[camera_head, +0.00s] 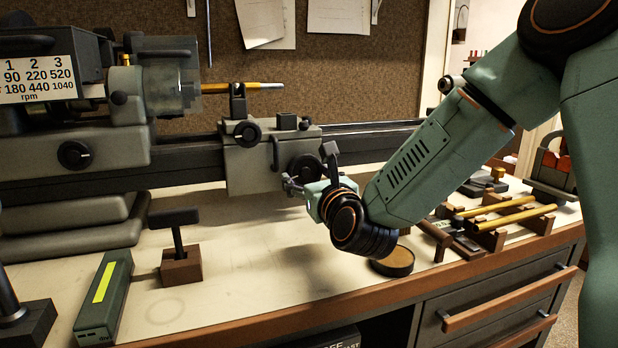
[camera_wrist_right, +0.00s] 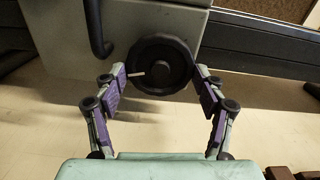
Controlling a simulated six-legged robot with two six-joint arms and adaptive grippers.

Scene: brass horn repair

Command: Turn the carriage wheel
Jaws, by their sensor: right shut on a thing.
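The carriage wheel (camera_wrist_right: 160,50) is a dark round handwheel with a central hub and a short pale mark on its left side. It sits on the front of the grey lathe carriage (camera_head: 248,160). In the head view the wheel (camera_head: 303,163) is partly hidden behind my right gripper (camera_head: 308,170). In the right wrist view my right gripper (camera_wrist_right: 161,74) has one finger on each side of the wheel's rim, and it is shut on the wheel. My left gripper is not in view.
A dark curved handle (camera_wrist_right: 98,28) is left of the wheel. Below the lathe, the bench holds a T-handled tool in a wooden block (camera_head: 182,266), a green box (camera_head: 104,300), a round tin (camera_head: 393,262) and brass rods (camera_head: 497,205). The bench between tool and tin is clear.

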